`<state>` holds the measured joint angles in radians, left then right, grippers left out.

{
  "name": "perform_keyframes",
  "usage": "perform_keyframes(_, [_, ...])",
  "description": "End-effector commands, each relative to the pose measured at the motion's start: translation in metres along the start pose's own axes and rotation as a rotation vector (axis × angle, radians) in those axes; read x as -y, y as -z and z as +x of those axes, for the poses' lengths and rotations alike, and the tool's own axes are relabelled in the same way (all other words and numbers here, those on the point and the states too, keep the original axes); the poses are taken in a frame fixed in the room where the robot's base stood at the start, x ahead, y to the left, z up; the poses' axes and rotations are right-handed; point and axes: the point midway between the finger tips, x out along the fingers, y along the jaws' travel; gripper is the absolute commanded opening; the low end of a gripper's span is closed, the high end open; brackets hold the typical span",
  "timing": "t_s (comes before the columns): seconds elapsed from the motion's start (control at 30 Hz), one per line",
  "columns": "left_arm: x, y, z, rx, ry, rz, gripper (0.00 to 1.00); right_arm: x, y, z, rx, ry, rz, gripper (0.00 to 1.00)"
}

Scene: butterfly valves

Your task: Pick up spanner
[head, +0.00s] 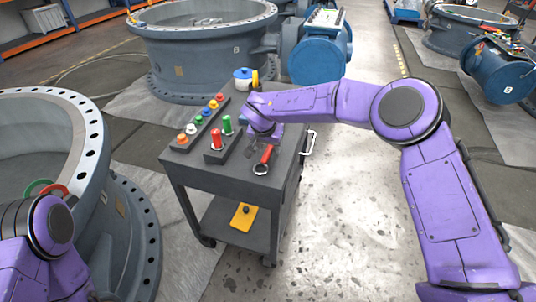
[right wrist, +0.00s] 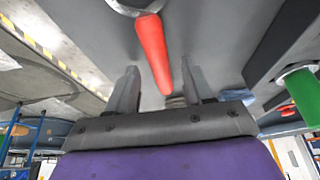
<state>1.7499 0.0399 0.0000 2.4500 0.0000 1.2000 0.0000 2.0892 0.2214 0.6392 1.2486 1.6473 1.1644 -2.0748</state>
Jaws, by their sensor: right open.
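The spanner (head: 267,155) has a red handle and a silver ring head, and lies on the dark grey cart top near its front right corner. In the right wrist view its red handle (right wrist: 153,50) points down between the fingers, with part of the metal head at the top edge. My right gripper (head: 259,142) is open over the handle's far end. In the right wrist view the two fingers (right wrist: 160,92) stand on either side of the handle's tip, apart from it. Whether they reach handle height I cannot tell. My left arm shows at lower left; its gripper is out of view.
The cart (head: 228,180) also bears a rack of coloured knobs (head: 201,122), a block with red and green handles (head: 216,138), and a blue-and-white pot (head: 243,78). A yellow item (head: 243,217) lies on the lower shelf.

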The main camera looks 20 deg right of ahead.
Motion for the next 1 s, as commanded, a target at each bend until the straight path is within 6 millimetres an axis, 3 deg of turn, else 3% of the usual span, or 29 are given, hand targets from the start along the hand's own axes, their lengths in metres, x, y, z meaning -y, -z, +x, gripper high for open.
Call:
perform_keyframes(0.27, [0.000, 0.000, 0.001, 0.000, 0.000, 0.000, 0.57, 0.002, 0.000, 0.005, -0.001, 0.002, -0.002, 0.52])
perform_keyframes(0.4, [0.000, 0.000, 0.001, 0.000, 0.000, 0.000, 0.57, 0.002, 0.000, 0.005, -0.001, 0.002, -0.003, 0.06])
perform_keyframes(0.43, [0.000, 0.000, 0.001, 0.000, 0.000, 0.000, 0.57, 0.002, 0.000, 0.005, -0.001, 0.002, -0.003, 0.00])
perform_keyframes(0.77, [0.000, 0.000, 0.000, 0.000, 0.000, 0.000, 0.57, 0.002, 0.001, 0.003, -0.002, 0.003, -0.002, 0.00])
perform_keyframes(1.0, [0.001, 0.003, -0.008, 0.000, 0.000, 0.000, 0.57, 0.002, 0.013, -0.027, -0.003, 0.005, -0.001, 0.00])
